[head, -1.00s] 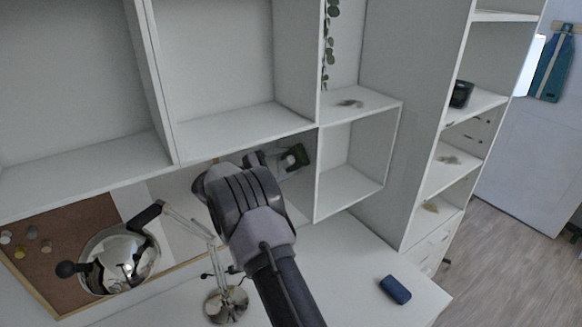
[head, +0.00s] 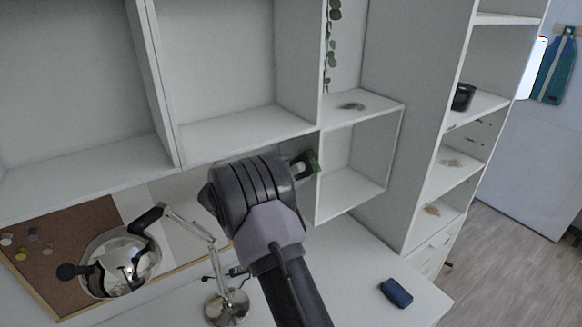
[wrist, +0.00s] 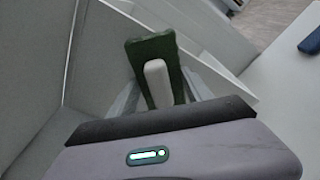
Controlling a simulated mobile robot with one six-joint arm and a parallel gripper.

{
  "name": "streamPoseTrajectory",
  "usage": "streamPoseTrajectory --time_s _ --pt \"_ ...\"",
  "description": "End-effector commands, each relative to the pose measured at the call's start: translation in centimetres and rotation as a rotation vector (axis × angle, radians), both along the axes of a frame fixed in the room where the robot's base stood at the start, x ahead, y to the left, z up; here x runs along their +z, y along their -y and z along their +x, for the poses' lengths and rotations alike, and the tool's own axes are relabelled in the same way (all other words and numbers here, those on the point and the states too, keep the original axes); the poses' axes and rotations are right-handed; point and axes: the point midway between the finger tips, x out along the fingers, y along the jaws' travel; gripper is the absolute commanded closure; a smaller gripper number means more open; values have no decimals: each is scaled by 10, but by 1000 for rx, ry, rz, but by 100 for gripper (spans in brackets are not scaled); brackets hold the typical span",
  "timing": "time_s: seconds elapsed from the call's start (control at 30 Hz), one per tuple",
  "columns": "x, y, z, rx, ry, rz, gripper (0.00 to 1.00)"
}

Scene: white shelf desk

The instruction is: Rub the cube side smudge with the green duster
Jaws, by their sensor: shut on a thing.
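The green duster (head: 311,161) is at the outer left side of the open cube compartment (head: 319,192), close against that wall; I cannot tell if it touches. In the wrist view the duster's green pad (wrist: 148,47) and pale handle (wrist: 157,80) show. My gripper (wrist: 158,92) is shut on the duster's handle. In the head view my wrist hides the fingers and part of the cube's side. I see no smudge on the visible part of that side. A dark smudge (head: 351,106) lies on the cube's top.
Other smudges mark the right shelves, at the middle (head: 451,162) and lower (head: 432,210) boards. A black cup (head: 463,96) stands above them. A metal lamp (head: 226,305) stands left of my arm. A blue case (head: 396,292) lies on the desk at right.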

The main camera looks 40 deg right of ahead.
Motion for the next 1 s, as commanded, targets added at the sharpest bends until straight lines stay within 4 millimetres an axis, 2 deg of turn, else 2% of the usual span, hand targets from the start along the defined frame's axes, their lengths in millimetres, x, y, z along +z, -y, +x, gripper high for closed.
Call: streamPoseTrajectory --time_s 0.17,0.4,0.5,1.0 --pt "0 0 -9 -1 0 0 88" --pt "0 -1 -33 -2 1 1 88" --pt "-1 -2 -35 -2 1 1 88" --pt "1 2 1 -1 2 -1 88"
